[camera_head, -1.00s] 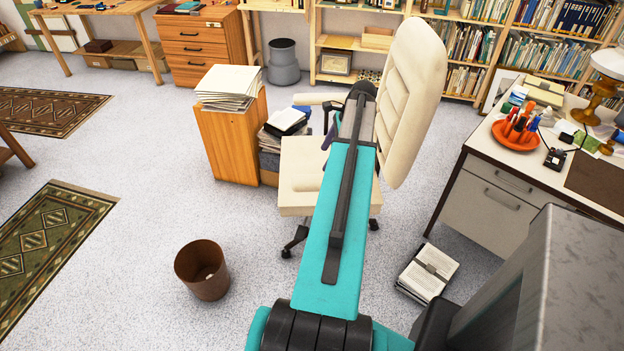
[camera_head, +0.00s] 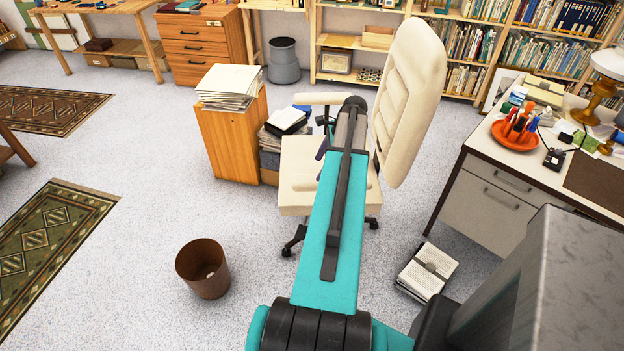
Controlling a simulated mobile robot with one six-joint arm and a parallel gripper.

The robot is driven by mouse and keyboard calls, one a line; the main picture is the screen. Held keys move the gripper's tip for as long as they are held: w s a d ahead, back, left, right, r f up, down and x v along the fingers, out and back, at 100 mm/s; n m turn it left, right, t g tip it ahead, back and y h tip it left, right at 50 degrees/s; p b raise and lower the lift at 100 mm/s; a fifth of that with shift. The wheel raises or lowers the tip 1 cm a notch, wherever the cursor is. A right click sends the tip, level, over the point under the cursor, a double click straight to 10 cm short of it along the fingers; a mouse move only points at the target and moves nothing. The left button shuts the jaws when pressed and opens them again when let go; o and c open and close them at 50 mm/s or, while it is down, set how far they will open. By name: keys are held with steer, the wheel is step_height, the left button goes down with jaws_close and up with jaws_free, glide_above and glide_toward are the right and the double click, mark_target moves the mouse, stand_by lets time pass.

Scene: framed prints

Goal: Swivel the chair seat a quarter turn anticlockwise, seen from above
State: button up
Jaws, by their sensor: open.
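The cream swivel chair stands mid-room, with its tall padded backrest (camera_head: 410,103) at the right and its seat (camera_head: 300,178) reaching out to the left. One cream armrest (camera_head: 318,99) shows on the far side, on a dark support. The dark wheeled base (camera_head: 294,240) shows below the seat. My teal arm reaches over the seat, and its dark far end is in front of the backrest. My gripper is hidden behind my arm, and a small dark bluish part shows just left of the arm above the seat. I cannot tell whether anything touches the chair.
A wooden cabinet (camera_head: 226,143) with papers and a stack of books (camera_head: 283,135) stand close left of the chair. A desk (camera_head: 503,185) is at the right. A brown bin (camera_head: 203,268) and a paper bundle (camera_head: 427,271) are on the floor. The left floor is mostly free.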

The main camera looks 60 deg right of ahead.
mark_target(313, 179)
steer(key=shift+p+x, duration=0.95)
steer(key=shift+x, duration=3.4)
steer(key=c, duration=1.5)
